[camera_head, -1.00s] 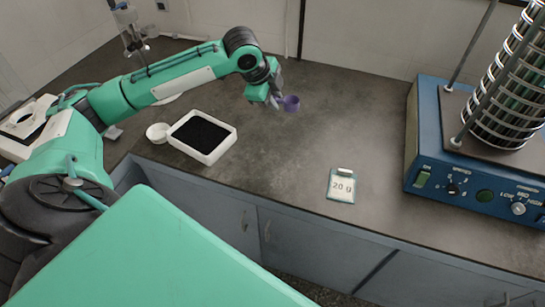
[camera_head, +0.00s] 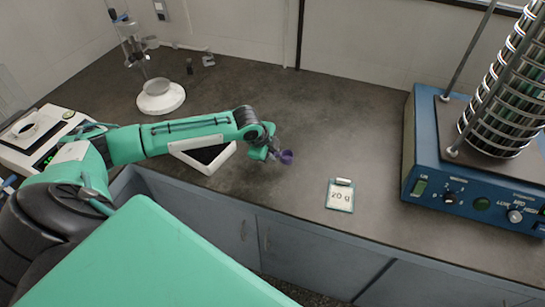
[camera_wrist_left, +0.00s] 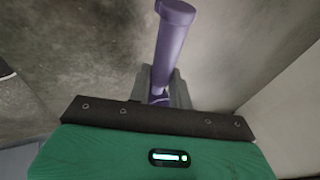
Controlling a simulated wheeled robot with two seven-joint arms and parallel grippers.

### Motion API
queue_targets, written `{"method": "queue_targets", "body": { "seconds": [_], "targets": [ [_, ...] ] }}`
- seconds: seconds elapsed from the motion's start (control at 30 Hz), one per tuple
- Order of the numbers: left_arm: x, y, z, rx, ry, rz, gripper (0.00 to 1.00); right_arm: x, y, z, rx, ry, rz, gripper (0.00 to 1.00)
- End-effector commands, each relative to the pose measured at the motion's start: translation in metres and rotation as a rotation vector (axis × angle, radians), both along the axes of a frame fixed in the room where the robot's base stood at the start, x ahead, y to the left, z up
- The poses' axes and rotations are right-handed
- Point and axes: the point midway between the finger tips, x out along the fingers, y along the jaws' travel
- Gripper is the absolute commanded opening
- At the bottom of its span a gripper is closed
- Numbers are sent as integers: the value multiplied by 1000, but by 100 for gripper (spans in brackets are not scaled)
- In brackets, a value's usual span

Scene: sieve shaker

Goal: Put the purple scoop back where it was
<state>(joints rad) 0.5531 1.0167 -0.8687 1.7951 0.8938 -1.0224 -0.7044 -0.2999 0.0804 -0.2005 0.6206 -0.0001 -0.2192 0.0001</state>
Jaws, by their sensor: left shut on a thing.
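The purple scoop (camera_head: 287,157) is in my left gripper (camera_head: 273,152), right of the black-filled white tray (camera_head: 203,170) in the head view. In the left wrist view the scoop's purple handle (camera_wrist_left: 173,48) runs up from between the grey fingers of the left gripper (camera_wrist_left: 160,88), which is shut on it. The scoop looks held above the counter; its exact height is hard to tell. My left arm hides part of the tray. My right gripper is not in view.
A "20 g" card (camera_head: 340,196) lies on the counter (camera_head: 340,120) near its front edge. A blue sieve shaker (camera_head: 470,195) with a stack of sieves (camera_head: 500,115) stands at the right. A balance (camera_head: 45,140) and a stand with a white dish (camera_head: 160,97) are at the left. The middle counter is clear.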

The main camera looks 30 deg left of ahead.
Motion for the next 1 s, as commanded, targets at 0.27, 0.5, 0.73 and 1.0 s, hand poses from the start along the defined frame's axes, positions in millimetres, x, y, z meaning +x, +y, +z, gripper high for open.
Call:
{"method": "queue_targets", "body": {
  "seconds": [0.27,0.5,0.73,1.0],
  "targets": [
    [0,0,-27,0,-1,0,0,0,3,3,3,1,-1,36],
    [0,0,-29,0,0,0,0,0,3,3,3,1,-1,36],
    [0,0,-37,1,0,0,0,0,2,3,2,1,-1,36],
    [-2,0,-43,2,7,0,29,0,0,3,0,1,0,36]
  ]
}}
